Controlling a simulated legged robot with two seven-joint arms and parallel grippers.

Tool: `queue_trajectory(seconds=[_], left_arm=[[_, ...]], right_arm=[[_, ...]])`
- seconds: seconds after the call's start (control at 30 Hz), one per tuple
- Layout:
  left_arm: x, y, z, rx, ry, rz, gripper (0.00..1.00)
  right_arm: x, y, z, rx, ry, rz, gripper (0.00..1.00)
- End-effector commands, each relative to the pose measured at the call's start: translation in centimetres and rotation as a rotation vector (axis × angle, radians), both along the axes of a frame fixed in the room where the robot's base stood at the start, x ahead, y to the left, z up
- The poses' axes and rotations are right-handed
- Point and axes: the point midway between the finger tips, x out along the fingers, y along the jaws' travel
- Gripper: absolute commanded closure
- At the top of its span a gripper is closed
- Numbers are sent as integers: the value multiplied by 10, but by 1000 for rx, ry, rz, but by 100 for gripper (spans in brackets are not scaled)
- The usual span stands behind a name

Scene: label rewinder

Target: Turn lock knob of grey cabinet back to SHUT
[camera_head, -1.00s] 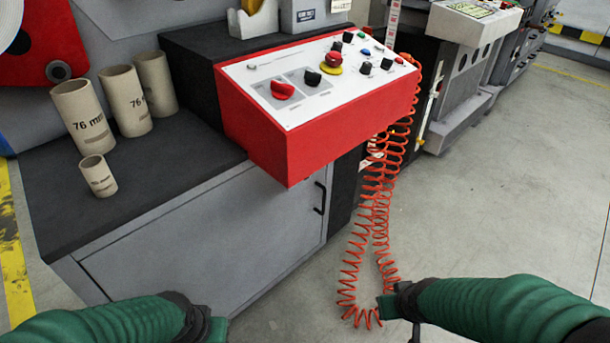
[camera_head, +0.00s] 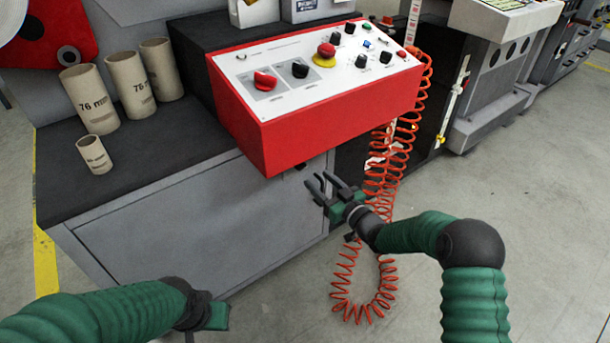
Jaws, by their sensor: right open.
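The grey cabinet (camera_head: 215,225) stands under a black top, left of centre. Its front door is flat and closed. A small dark piece (camera_head: 302,166) shows at the door's upper right, under the red box; I cannot tell whether it is the lock knob or the handle's end. No SHUT marking is legible. My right gripper (camera_head: 325,182) is open and empty, in front of the door's right edge, its fingers pointing up and left. It hides part of the door there. My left gripper (camera_head: 212,316) is low in front of the cabinet; its fingers cannot be made out.
A red control box (camera_head: 330,125) with several knobs overhangs the cabinet. A coiled orange hose (camera_head: 338,290) hangs behind and beside my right gripper. Several cardboard tubes (camera_head: 130,85) stand on the black top (camera_head: 150,150).

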Motion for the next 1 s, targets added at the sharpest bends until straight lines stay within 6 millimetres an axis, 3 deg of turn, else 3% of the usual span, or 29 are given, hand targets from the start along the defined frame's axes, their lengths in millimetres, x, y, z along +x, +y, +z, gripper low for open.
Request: queue_trajectory(seconds=[0.03, 0.1, 0.3, 0.67, 1.0], left_arm=[[0, 0, -14, 0, 0, 0, 100], [0, 0, -22, 0, 0, 0, 100], [0, 0, -36, 0, 0, 0, 100], [0, 0, -37, 0, -1, 0, 100], [0, 0, -37, 0, -1, 0, 100]], right_arm=[[11, 11, -6, -1, -4, 3, 48], [25, 22, -6, 0, -4, 3, 48], [54, 42, -3, -3, -1, 2, 48], [61, 46, 1, -1, 2, 0, 48], [61, 46, 1, -2, 1, 0, 92]])
